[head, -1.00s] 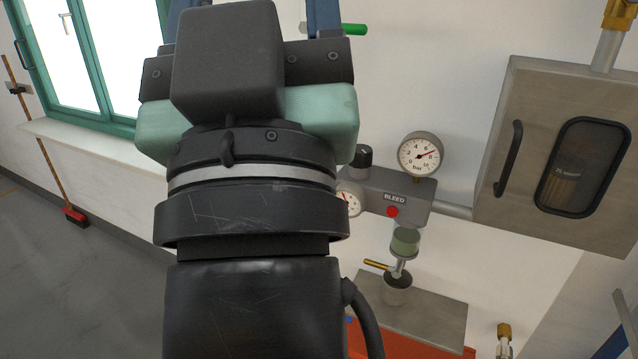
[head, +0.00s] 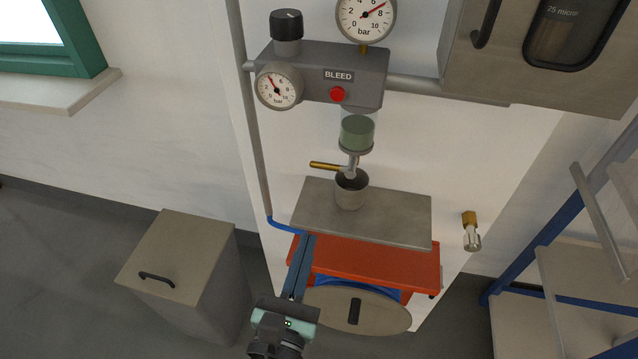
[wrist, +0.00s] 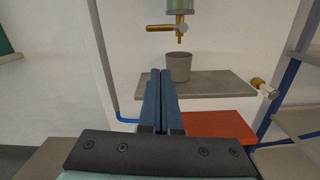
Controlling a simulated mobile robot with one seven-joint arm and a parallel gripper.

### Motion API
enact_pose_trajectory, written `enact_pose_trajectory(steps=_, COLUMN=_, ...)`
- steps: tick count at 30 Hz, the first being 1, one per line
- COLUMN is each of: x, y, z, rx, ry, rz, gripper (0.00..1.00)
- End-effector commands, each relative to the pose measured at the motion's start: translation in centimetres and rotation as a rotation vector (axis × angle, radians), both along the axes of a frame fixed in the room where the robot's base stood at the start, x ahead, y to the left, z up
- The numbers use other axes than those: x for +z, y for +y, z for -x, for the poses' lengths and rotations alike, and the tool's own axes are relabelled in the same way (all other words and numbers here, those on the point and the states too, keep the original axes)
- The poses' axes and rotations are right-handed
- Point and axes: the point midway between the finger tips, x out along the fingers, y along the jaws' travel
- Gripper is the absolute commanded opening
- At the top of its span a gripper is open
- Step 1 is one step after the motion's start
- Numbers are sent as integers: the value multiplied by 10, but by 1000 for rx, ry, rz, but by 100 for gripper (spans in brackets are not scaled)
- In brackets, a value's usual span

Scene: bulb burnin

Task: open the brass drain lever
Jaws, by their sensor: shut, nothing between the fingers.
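The brass drain lever (head: 325,166) sticks out to the left from the drain fitting under the greenish filter bowl (head: 357,133). In the wrist view the lever (wrist: 158,28) lies above the fingertips, pointing left. A grey cup (head: 350,192) stands under the drain outlet on a metal shelf (head: 400,218). My gripper (head: 306,240) is shut and empty, with its blue fingers together. In the head view it is below and left of the lever, by the shelf's front edge. In the wrist view the fingers (wrist: 160,75) point toward the cup, apart from the lever.
A regulator block with a red bleed button (head: 337,94) and gauges is above the bowl. A lidded bin (head: 185,260) stands left. A brass coupling (head: 470,228) and blue rack (head: 560,215) are at right.

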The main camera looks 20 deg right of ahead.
Motion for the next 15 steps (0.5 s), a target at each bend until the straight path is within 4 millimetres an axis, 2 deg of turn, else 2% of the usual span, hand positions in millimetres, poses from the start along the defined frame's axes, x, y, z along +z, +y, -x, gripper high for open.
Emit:
enact_pose_trajectory(steps=1, x=-10, y=1, z=4, rx=-3, ry=37, rz=45, gripper=0)
enact_pose_trajectory(steps=4, x=-16, y=2, z=8, rx=-7, ry=75, rz=98, gripper=0)
enact_pose_trajectory(steps=15, x=-16, y=1, z=7, rx=-7, ry=78, rz=106, gripper=0)
